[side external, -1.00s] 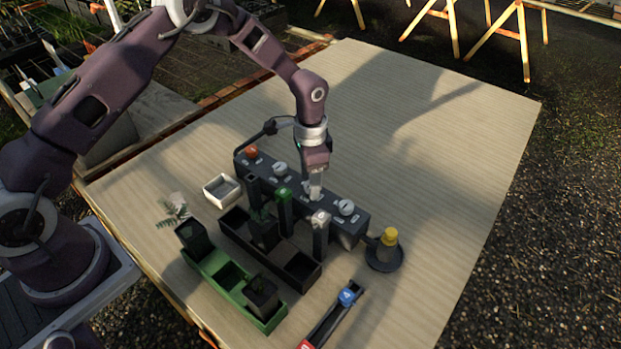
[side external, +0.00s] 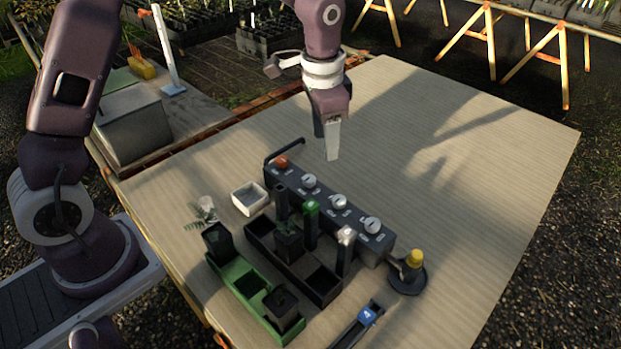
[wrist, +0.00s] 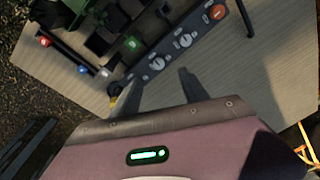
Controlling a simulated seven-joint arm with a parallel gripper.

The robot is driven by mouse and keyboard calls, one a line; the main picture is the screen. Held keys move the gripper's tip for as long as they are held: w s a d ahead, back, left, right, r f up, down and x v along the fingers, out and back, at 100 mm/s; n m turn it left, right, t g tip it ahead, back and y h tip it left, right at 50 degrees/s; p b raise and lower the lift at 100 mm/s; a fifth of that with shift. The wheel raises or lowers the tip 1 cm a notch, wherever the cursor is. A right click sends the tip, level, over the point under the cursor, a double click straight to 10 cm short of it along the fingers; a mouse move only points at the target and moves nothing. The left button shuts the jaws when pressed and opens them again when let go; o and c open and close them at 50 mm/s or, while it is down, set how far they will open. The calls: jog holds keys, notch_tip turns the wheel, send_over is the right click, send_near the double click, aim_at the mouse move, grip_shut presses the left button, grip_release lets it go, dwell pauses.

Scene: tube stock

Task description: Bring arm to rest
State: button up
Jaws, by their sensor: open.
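My gripper (side external: 327,138) hangs in the air above the far side of the table, behind the control panel, fingers pointing down. It is empty and touches nothing. The panel also shows in the wrist view (wrist: 175,50), ahead of the fingers.
Near the panel stand a black tray (side external: 262,240) and a green tray (side external: 238,283), both with dark pots, and a white box (side external: 249,198). Upright posts stand before the panel. A yellow-topped item (side external: 411,262) stands right. A blue-tagged rack (side external: 366,316) lies in front. The table's right side (side external: 480,190) is clear.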

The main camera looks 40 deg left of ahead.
jog(key=s+a+r+n+t, duration=0.2)
jog(key=s+r, duration=0.8)
jog(key=r, duration=0.1)
jog(key=s+r+n+t, duration=0.1)
jog(key=s+n+t, duration=0.1)
jog(key=s, duration=1.6)
jog(key=shift+a+r+n, duration=0.25)
jog(key=shift+a+n, duration=0.1)
jog(key=shift+n, duration=0.55)
jog(key=shift+w, duration=0.1)
